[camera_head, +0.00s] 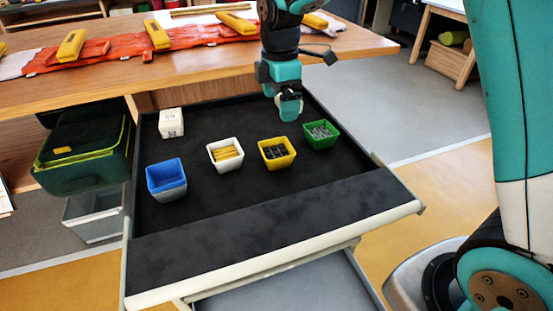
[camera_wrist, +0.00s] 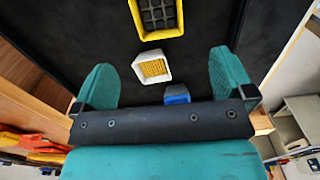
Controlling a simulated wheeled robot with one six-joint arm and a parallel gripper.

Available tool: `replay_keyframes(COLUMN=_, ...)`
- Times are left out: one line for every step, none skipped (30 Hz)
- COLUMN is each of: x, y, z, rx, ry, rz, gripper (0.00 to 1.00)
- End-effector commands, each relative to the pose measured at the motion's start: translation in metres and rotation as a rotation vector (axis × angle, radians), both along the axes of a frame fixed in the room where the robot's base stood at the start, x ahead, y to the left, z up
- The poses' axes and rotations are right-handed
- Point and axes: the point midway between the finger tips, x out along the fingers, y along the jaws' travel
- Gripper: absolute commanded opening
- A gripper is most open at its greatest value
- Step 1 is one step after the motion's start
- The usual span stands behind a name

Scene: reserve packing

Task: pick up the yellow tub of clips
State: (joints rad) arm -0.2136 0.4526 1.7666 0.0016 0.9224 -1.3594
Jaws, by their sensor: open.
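The yellow tub (camera_head: 280,164) stands upright in the black-lined drawer tray, with dark clips inside. It sits between the white tub and the green tub. It also shows at the top edge of the wrist view (camera_wrist: 161,36), partly cut off, with its dark contents visible. My gripper (camera_head: 289,106) is above the tray, behind the yellow tub in the head view. In the wrist view my gripper (camera_wrist: 165,77) has its two teal fingers wide apart with nothing held between them.
The tray (camera_head: 205,218) also holds a white tub (camera_head: 228,164) of yellow pieces, a blue tub (camera_head: 167,188), a green tub (camera_head: 322,141) of grey pieces and a white block (camera_head: 171,122). A wooden table (camera_head: 200,63) with orange and yellow items borders the back.

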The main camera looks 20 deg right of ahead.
Motion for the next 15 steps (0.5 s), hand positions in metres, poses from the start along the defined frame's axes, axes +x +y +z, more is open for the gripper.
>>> replay_keyframes(x=-0.001, y=-0.002, z=-0.010, rx=-0.002, ry=0.005, rz=0.001, gripper=1.00)
replay_keyframes(x=-0.001, y=-0.002, z=-0.016, rx=-0.002, ry=0.007, rz=0.000, gripper=1.00)
replay_keyframes(x=-0.001, y=-0.002, z=-0.025, rx=-0.002, ry=0.006, rz=0.000, gripper=1.00)
replay_keyframes(x=-0.001, y=-0.002, z=-0.032, rx=-0.002, ry=0.007, rz=0.000, gripper=1.00)
replay_keyframes(x=-0.002, y=-0.002, z=-0.040, rx=-0.002, ry=0.007, rz=0.000, gripper=1.00)
replay_keyframes(x=-0.001, y=-0.002, z=-0.049, rx=-0.001, ry=0.006, rz=-0.001, gripper=1.00)
replay_keyframes(x=-0.001, y=-0.002, z=-0.056, rx=-0.001, ry=0.007, rz=-0.001, gripper=1.00)
replay_keyframes(x=-0.001, y=-0.001, z=-0.062, rx=-0.001, ry=0.006, rz=-0.001, gripper=1.00)
replay_keyframes(x=-0.001, y=-0.001, z=-0.071, rx=-0.001, ry=0.006, rz=-0.001, gripper=1.00)
replay_keyframes(x=-0.001, y=-0.001, z=-0.078, rx=-0.001, ry=0.007, rz=-0.001, gripper=1.00)
replay_keyframes(x=-0.001, y=-0.001, z=-0.083, rx=-0.001, ry=0.005, rz=-0.001, gripper=1.00)
replay_keyframes(x=-0.002, y=-0.001, z=-0.091, rx=-0.001, ry=0.006, rz=-0.001, gripper=1.00)
replay_keyframes(x=-0.001, y=-0.001, z=-0.095, rx=0.000, ry=0.004, rz=-0.001, gripper=1.00)
replay_keyframes(x=-0.001, y=-0.001, z=-0.099, rx=0.000, ry=0.004, rz=-0.001, gripper=1.00)
replay_keyframes(x=-0.001, y=-0.001, z=-0.103, rx=0.000, ry=0.003, rz=-0.001, gripper=1.00)
